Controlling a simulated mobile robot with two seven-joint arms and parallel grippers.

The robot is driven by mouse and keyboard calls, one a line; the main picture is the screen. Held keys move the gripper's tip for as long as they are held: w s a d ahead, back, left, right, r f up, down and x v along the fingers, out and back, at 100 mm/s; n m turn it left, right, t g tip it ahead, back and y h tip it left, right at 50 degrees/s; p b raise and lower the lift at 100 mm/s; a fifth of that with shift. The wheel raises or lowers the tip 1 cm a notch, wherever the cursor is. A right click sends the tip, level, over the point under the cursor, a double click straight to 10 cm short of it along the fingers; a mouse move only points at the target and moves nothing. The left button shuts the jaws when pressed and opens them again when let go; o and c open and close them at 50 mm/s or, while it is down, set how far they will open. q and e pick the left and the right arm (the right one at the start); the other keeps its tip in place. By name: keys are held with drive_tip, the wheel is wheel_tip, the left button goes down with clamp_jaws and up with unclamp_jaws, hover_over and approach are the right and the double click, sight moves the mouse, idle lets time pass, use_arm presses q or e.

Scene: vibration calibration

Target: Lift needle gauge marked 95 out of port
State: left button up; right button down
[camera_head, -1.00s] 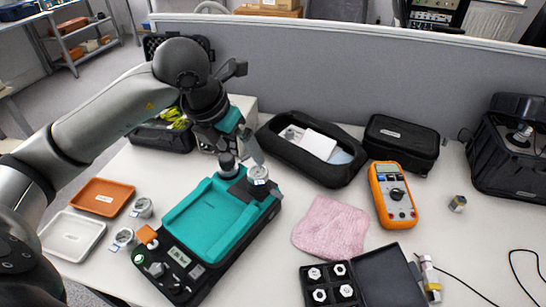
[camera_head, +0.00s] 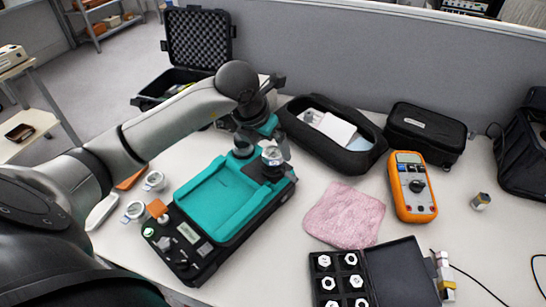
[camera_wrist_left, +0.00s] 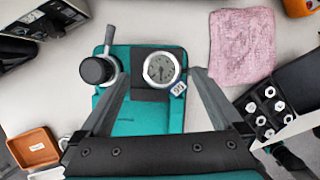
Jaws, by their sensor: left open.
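The needle gauge (camera_head: 271,156) is a round metal dial with a small white tag, upright in the black port block at the back right corner of the teal and black calibrator (camera_head: 222,203). My left gripper (camera_head: 264,146) is over the port block. In the wrist view the left gripper's fingers (camera_wrist_left: 162,78) are spread, one on each side of the gauge, with gaps visible. A black-capped post (camera_wrist_left: 97,69) stands left of the gauge, close to the left finger. My right gripper is out of view.
Two other gauges (camera_head: 154,181) (camera_head: 134,210) stand left of the calibrator, beside an orange tray (camera_wrist_left: 38,147). A pink cloth (camera_head: 344,215), an orange multimeter (camera_head: 413,187) and a case of fittings (camera_head: 339,279) lie to the right. An open black pouch (camera_head: 333,139) is behind.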

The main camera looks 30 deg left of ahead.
sight(272, 152)
use_arm(q)
drive_tip(key=x, duration=0.4)
drive_tip(key=shift+b, duration=0.35)
drive_tip(key=c, duration=1.6)
